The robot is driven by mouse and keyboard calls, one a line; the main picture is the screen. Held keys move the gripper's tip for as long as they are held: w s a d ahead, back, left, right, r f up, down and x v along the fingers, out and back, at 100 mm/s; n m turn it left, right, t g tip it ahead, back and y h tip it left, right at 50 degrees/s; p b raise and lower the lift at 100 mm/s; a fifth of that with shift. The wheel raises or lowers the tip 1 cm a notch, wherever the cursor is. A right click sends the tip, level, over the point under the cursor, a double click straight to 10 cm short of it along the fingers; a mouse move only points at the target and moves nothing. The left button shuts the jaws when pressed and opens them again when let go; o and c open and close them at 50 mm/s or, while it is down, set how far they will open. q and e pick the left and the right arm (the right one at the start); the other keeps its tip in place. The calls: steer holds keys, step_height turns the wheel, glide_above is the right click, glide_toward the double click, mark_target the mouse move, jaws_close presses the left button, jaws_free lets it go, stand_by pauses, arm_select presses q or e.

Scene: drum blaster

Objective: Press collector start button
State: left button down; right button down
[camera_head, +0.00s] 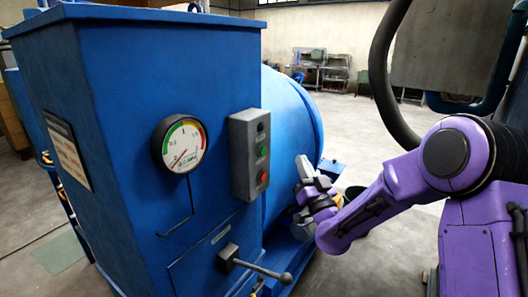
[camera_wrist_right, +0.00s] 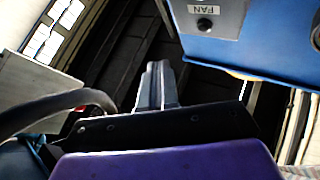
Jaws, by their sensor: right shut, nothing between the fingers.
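A grey control box (camera_head: 248,152) is mounted on the front of the blue machine cabinet (camera_head: 110,110). It carries a dark knob at the top, a green button (camera_head: 261,151) in the middle and a red button (camera_head: 263,176) below. Any button labels are too small to read in the head view. My right gripper (camera_head: 303,168) is shut and empty, to the right of the box and apart from it. In the right wrist view the shut fingers (camera_wrist_right: 157,75) point up the picture. A grey panel with an upside-down FAN label and a dark knob (camera_wrist_right: 205,24) shows at upper right.
A round pressure gauge (camera_head: 180,145) sits left of the control box. A lever handle (camera_head: 262,268) sticks out below. The blue drum (camera_head: 292,125) stands behind my right gripper. A thick dark hose (camera_head: 381,75) hangs at right. Open floor lies beyond.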

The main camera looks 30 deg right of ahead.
mark_target(263, 151)
steer(key=shift+a, duration=0.1)
steer(key=w+a, duration=0.4)
steer(key=w, duration=0.3)
steer(key=shift+w+a, duration=0.15)
steer(key=shift+w, duration=0.15)
steer(key=shift+p, duration=0.3)
stand_by(1.7)
steer(key=shift+w+a+b, duration=0.2)
steer(key=shift+w+b, duration=0.1)
steer(key=shift+w, duration=0.05)
